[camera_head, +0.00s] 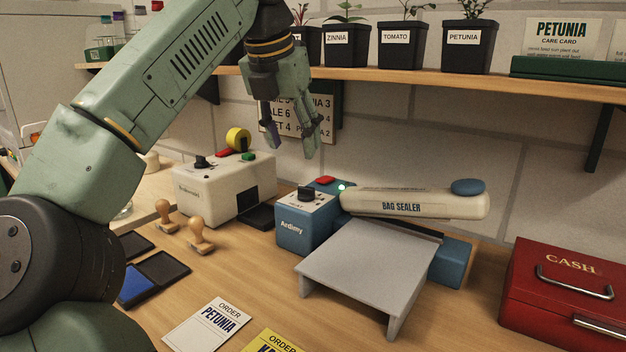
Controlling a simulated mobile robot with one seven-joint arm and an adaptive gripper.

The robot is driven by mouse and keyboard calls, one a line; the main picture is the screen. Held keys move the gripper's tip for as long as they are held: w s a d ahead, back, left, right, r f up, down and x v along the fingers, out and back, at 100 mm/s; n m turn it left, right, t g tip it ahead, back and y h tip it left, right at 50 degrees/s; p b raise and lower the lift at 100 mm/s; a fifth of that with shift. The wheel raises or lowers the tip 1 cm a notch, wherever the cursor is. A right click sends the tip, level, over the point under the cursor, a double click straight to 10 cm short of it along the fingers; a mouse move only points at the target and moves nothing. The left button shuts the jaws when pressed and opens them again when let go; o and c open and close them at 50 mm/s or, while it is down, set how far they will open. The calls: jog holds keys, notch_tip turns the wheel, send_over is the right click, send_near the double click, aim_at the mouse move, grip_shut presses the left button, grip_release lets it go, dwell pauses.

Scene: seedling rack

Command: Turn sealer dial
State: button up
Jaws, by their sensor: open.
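The bag sealer (400,206) stands on the wooden bench, with a cream arm lettered BAG SEALER and a blue box at its left end. Its black dial (306,193) sits on the white top panel of that box. A red button and a lit green lamp (342,187) are beside it. My gripper (292,150) hangs above and behind the dial, fingers pointing down, apart and empty. It touches nothing that I can see. The dial is in clear view, but its setting is too small to read.
A white machine (212,190) with its own black knob stands left of the sealer. A grey stand (367,262) is in front. A red cash box (565,290) is at right. The shelf (420,82) with potted seedlings is above.

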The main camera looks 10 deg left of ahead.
aim_at(304, 187)
jog(key=x, duration=1)
jog(key=shift+d+f, duration=0.1)
jog(key=shift+f, duration=0.05)
jog(key=shift+c, duration=0.2)
grip_shut()
jog(key=shift+m+p, duration=0.3)
jog(key=shift+p, duration=0.15)
jog(key=m+p, duration=0.1)
jog(key=m+h+p, duration=0.1)
jog(key=p, duration=0.1)
jog(key=shift+r, duration=0.3)
jog(key=m+p, duration=0.1)
jog(key=m, duration=0.1)
jog(key=m+g+h+p, duration=0.1)
jog(key=m+p, duration=0.1)
jog(key=shift+w+a, duration=0.2)
jog(key=shift+a, duration=0.05)
jog(key=shift+f+m+g+h+p, duration=0.15)
jog(key=shift+m+g+h+p, duration=0.25)
jog(key=shift+p, duration=0.35)
jog(key=shift+m, duration=0.3)
